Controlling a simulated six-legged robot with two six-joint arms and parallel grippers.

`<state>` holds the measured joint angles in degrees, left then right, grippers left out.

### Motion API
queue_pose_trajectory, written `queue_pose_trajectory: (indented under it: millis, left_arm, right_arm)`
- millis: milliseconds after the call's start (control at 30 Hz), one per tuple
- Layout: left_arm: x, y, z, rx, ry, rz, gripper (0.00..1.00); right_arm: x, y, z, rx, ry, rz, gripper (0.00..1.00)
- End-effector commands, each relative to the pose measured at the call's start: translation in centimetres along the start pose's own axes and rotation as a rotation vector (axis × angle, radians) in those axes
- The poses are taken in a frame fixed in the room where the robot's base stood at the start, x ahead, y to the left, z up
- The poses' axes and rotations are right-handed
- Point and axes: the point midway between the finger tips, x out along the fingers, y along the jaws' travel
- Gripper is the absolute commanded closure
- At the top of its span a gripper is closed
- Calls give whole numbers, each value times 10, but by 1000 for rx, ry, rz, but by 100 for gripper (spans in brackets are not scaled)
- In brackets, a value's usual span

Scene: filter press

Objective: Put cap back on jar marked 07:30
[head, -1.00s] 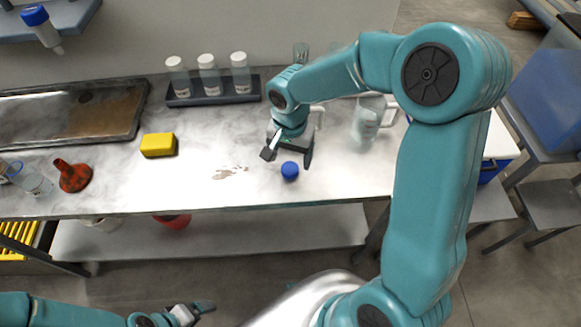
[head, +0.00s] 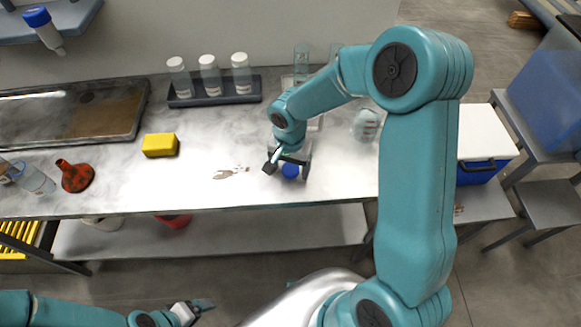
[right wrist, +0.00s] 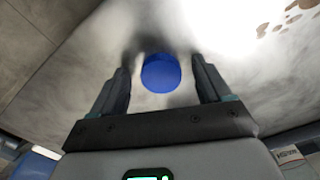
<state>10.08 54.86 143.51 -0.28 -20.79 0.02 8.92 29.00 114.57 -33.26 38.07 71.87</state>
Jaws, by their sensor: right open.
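A blue cap (head: 291,171) lies on the bench top near its front edge. My right gripper (head: 287,166) is open just above it. In the right wrist view the cap (right wrist: 161,73) sits between the two spread fingers, apart from both. Three capped jars (head: 178,78) (head: 210,75) (head: 241,73) stand in a dark rack (head: 214,99) at the back of the bench. Their labels are too small to read, so I cannot tell which is marked 07:30. My left gripper (head: 200,309) is low at the front, away from the bench; its opening is unclear.
A yellow sponge (head: 159,145), a red funnel (head: 75,176) and a dark tray (head: 146,88) are to the left. Brown stains (head: 231,172) lie left of the cap. Clear glassware (head: 301,62) and a jug (head: 366,125) stand behind and beside my right arm.

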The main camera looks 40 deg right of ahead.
Motion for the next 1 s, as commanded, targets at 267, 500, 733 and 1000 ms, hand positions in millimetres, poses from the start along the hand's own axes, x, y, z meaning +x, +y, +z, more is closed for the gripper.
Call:
queue_pose_trajectory:
  millis: [267, 500, 733, 1000]
  left_arm:
    - [0, 0, 0, 0, 0, 0, 12]
    - [0, 0, 0, 0, 0, 0, 12]
    - [0, 0, 0, 0, 0, 0, 12]
    - [2, -1, 0, 0, 0, 0, 12]
  right_arm:
    - [0, 0, 0, 0, 0, 0, 81]
    - [-1, 0, 0, 0, 1, 0, 81]
    - [-14, -1, -1, 0, 4, -3, 81]
    - [-75, -2, -2, 1, 7, -7, 81]
